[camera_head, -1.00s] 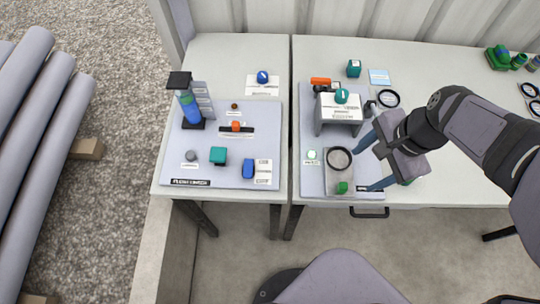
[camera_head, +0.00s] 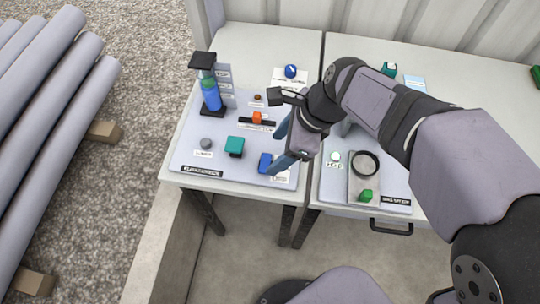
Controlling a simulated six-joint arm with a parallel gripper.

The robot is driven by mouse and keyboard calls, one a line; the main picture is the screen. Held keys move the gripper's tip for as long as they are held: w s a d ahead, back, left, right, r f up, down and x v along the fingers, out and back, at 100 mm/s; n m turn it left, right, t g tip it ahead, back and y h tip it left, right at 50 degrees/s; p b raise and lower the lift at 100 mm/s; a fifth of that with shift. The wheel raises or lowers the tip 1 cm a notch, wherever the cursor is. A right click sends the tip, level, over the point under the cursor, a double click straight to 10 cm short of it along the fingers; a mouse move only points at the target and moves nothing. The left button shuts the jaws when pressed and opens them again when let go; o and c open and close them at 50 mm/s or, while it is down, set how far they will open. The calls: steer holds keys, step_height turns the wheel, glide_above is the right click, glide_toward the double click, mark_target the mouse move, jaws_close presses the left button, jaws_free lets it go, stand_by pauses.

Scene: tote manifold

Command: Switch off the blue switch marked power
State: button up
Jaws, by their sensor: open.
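The blue switch (camera_head: 265,162) sits near the front right corner of the left panel (camera_head: 215,160). A white label lies beside it, partly hidden by my gripper, and its text is too small to read. My gripper (camera_head: 280,153) is open and empty over the right side of the left panel. One blue-grey finger reaches down close to the blue switch, and the other is farther back. I cannot tell whether the near finger touches the switch.
A teal block (camera_head: 235,146), a grey knob (camera_head: 206,144) and an orange slider (camera_head: 257,118) share the panel. A blue bottle on a black stand (camera_head: 210,95) stands at its back left. A blue knob (camera_head: 290,71) is behind.

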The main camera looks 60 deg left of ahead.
mark_target(265, 162)
steer(key=shift+x, duration=2.7)
